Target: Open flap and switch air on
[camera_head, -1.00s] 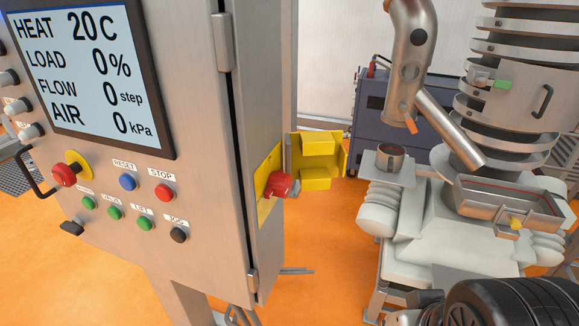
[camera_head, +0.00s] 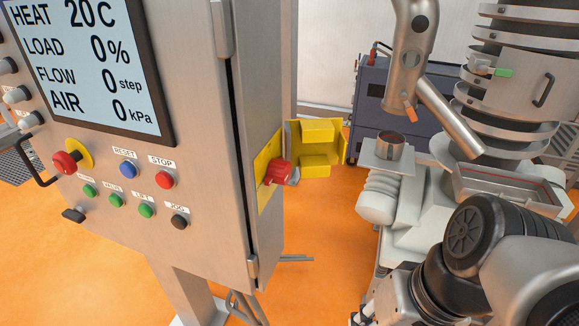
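The yellow flap (camera_head: 318,150) stands swung open at the right side of the grey control cabinet (camera_head: 215,165). The red air switch (camera_head: 277,172) is uncovered on a yellow plate (camera_head: 264,185) on the cabinet's side face. The cabinet display (camera_head: 95,60) reads AIR 0 kPa. My arm enters at the bottom right, below and right of the flap. What seems to be my gripper (camera_head: 361,316) shows only as a small dark part at the bottom edge, apart from the switch and flap. Its fingers are mostly cut off, so I cannot tell its opening.
The cabinet front has a red emergency knob (camera_head: 67,162) and several buttons. A machine with a metal tray (camera_head: 505,190), a small cup (camera_head: 390,147) and a bent steel pipe (camera_head: 445,110) stands at right. Orange floor (camera_head: 325,225) is open between cabinet and machine.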

